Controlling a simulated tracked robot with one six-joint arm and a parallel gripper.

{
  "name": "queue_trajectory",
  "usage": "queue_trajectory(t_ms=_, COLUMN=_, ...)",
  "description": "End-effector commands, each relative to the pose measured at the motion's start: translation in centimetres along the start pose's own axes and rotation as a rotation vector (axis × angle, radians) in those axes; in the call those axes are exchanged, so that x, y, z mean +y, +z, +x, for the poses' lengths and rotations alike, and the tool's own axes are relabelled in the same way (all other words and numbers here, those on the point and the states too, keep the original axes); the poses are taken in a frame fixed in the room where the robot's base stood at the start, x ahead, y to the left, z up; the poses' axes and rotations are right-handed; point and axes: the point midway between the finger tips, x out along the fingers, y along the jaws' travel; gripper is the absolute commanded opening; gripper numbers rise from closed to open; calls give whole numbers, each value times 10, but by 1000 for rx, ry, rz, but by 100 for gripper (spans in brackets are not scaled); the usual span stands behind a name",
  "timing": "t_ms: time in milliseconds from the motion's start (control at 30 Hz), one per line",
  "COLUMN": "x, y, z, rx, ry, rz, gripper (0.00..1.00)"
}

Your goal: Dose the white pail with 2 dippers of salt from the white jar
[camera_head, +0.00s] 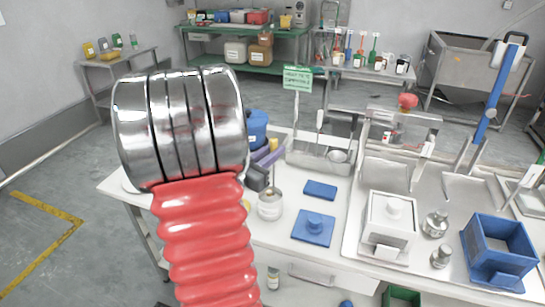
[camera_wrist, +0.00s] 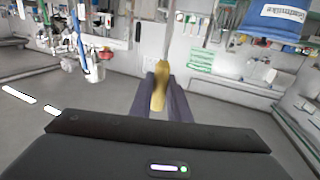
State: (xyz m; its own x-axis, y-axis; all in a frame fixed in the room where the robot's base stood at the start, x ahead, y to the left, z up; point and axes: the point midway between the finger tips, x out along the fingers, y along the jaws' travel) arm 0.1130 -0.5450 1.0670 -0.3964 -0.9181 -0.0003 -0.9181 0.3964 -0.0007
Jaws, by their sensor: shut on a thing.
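My gripper (camera_wrist: 159,78) is shut on a yellow handle (camera_wrist: 158,98) in the wrist view. The handle stands between the two dark purple-grey fingers; I cannot tell whether a dipper bowl is at its end. In the head view my arm covers much of the left, and a little purple and yellow shows just right of it. A small whitish round container (camera_head: 270,206) stands on the white table right of my arm; I cannot tell whether it is the pail or the jar. No salt can be made out.
Blue flat pieces (camera_head: 314,227) lie mid-table. A metal rack (camera_head: 318,158) with a green sign (camera_head: 297,78) stands behind. Open floor lies left.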

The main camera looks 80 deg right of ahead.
Motion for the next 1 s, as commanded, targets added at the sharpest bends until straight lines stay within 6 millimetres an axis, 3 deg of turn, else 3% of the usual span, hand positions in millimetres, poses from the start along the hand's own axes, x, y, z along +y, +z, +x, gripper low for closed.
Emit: queue_trajectory(t_ms=1000, x=0, y=-54, z=0, rx=2, ry=-1, rz=0, gripper=0)
